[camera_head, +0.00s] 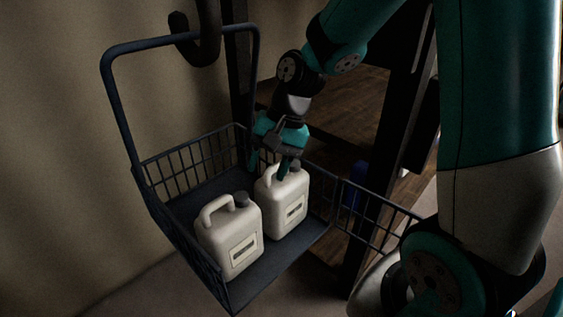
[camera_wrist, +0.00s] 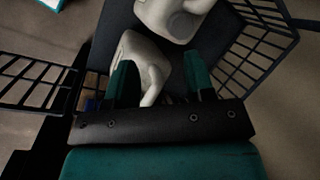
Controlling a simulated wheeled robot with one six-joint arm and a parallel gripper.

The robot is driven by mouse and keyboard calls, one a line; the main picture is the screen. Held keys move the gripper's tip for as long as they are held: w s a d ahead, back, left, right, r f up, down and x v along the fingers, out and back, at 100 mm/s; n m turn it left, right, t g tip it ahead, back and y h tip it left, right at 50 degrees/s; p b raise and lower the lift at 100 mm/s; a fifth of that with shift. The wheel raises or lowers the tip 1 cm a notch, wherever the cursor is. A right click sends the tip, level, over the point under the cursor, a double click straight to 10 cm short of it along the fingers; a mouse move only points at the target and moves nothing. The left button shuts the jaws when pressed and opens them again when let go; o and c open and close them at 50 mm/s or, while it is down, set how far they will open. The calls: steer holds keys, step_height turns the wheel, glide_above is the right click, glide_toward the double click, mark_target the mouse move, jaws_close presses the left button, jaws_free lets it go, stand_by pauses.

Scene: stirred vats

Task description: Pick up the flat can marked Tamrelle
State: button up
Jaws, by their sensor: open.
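Two cream-white cans with moulded handles, dark caps and pale front labels stand upright in a dark basket (camera_head: 205,195). The label writing is too small to read, so I cannot tell which is marked Tamrelle. My gripper (camera_head: 268,165) is open at the top of the right can (camera_head: 287,208), partly hiding its handle and cap. In the wrist view, this can (camera_wrist: 130,50) shows its handle between my open fingers (camera_wrist: 161,82); contact is unclear. The left can (camera_head: 232,240) stands close beside it, and also shows at the top of the wrist view (camera_wrist: 170,15).
A dark-framed wooden shelf (camera_head: 345,95) stands behind my gripper. A blue object (camera_head: 356,180) shows beyond the mesh.

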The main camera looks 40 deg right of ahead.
mark_target(282, 195)
steer(key=w+d+r+m+p, duration=0.4)
steer(key=d+r+m+p, duration=0.2)
steer(key=d+m+p, duration=0.35)
steer(key=shift+n+t, duration=0.25)
steer(key=shift+t, duration=0.05)
steer(key=x, duration=0.2)
steer(key=d+p+x, duration=0.1)
steer(key=x, duration=0.1)
steer(key=p+x, duration=0.1)
steer(key=x, duration=0.1)
steer(key=shift+w+d+f, duration=0.1)
steer(key=shift+f, duration=0.35)
steer(key=shift+s+p+x, duration=0.2)
steer(key=shift+p+x, duration=0.45)
steer(key=shift+x, duration=2)
steer(key=shift+s, duration=0.15)
jaws_close()
